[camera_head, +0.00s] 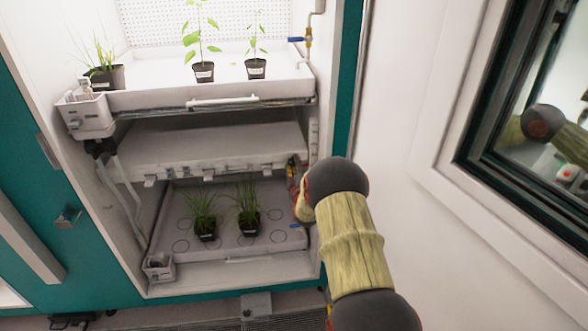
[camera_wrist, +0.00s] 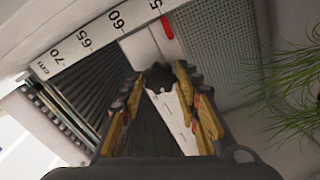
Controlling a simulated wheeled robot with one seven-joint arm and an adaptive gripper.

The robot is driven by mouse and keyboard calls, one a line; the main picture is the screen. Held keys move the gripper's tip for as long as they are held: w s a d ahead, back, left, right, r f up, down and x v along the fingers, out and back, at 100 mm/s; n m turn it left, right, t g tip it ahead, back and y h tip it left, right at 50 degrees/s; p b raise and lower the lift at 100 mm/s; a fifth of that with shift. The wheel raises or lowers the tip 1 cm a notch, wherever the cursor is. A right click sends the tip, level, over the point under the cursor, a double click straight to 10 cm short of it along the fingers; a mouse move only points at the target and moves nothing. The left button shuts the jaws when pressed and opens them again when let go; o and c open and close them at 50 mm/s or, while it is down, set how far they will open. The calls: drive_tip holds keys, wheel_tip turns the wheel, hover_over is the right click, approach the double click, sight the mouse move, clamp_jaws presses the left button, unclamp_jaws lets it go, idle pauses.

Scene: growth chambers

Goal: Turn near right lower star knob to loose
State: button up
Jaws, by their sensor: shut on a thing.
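The black star knob (camera_wrist: 160,76) shows in the wrist view, on a pale upright part beside a ruler scale (camera_wrist: 88,44). My gripper (camera_wrist: 158,82) has its yellow-and-black fingers on either side of the knob and is shut on it. In the head view, my gripper (camera_head: 294,172) is at the right side of the growth chamber opening, by the end of the middle shelf panel (camera_head: 205,148). The knob is hidden from the head view behind my gripper and arm. I cannot tell the knob's turn from these frames.
The lower tray (camera_head: 172,222) holds two grassy pots (camera_head: 206,238) close left of my arm; grass (camera_wrist: 295,75) also shows in the wrist view. An upper tray (camera_head: 150,98) holds several potted plants. The chamber's right frame (camera_head: 349,75) and a white wall (camera_head: 400,90) stand to the right.

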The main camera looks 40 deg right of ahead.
drive_tip(key=shift+n+b, duration=0.35)
drive_tip(key=shift+n, duration=0.55)
drive_tip(key=o, duration=1.2)
drive_tip(key=shift+c, duration=0.2)
drive_tip(key=v, duration=1.2)
drive_tip(key=shift+w+f, duration=0.1)
